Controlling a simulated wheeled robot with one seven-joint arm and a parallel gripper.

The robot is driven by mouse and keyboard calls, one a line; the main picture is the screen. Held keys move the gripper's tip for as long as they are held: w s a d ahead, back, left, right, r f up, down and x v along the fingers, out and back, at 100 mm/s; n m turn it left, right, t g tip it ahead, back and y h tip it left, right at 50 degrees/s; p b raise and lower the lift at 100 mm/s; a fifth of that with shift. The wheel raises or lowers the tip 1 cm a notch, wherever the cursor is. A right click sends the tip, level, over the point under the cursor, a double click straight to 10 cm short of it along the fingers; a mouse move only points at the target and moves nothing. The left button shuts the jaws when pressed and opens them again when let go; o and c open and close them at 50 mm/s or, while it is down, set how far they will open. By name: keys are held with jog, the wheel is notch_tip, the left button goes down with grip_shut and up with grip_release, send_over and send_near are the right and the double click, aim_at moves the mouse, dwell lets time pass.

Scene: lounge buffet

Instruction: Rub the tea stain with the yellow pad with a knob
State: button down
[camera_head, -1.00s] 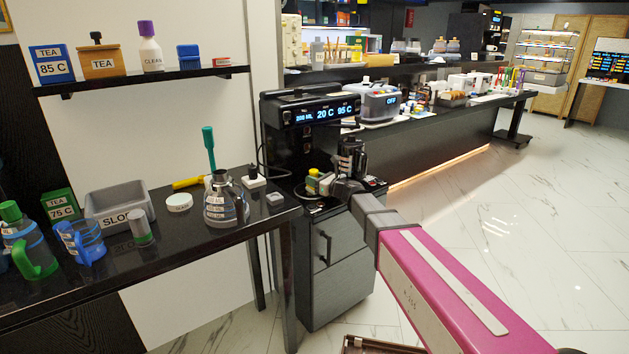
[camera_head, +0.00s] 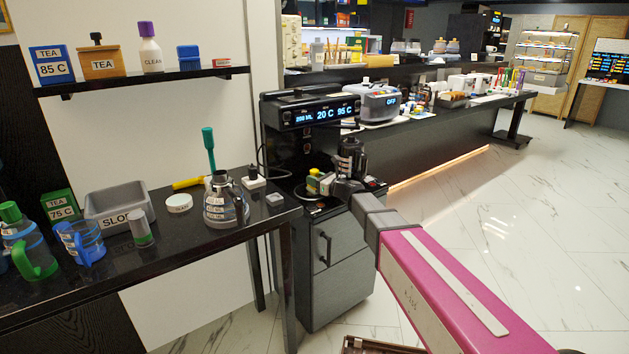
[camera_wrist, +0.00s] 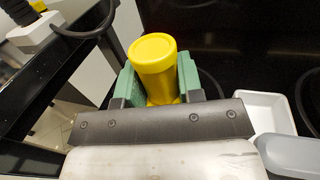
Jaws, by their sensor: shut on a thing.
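The yellow pad's round knob (camera_wrist: 153,65) stands between my fingers in the wrist view, filling the middle of the picture. My gripper (camera_wrist: 157,82) is shut on this knob, with a green finger on each side. In the head view the gripper (camera_head: 321,183) is small, low over the dark top of the coffee machine unit, with a bit of yellow (camera_head: 313,172) showing. The pad's underside is hidden, so I cannot tell whether it touches the surface. I cannot make out the tea stain in either view.
A dark carafe (camera_head: 350,160) stands close behind my gripper on the machine (camera_head: 300,125). A white tray (camera_wrist: 262,108) and a grey piece (camera_wrist: 288,153) lie to the right in the wrist view. A glass jug (camera_head: 225,205) stands on the black table to the left.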

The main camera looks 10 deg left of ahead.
jog(key=shift+s+d+f, duration=0.1)
jog(key=shift+s+d, duration=0.1)
jog(key=shift+d, duration=0.05)
dwell(0.3)
jog(key=shift+w+d, duration=0.5)
jog(key=shift+w, duration=0.15)
jog(key=shift+s+a+r, duration=0.15)
jog(key=shift+s+a, duration=0.45)
jog(key=shift+s, duration=0.15)
jog(key=shift+s+a+r, duration=0.1)
jog(key=shift+s+a, duration=0.5)
jog(key=shift+s, duration=0.1)
jog(key=shift+w+d+f, duration=0.15)
jog(key=shift+w+d, duration=1.05)
jog(key=shift+w, duration=0.2)
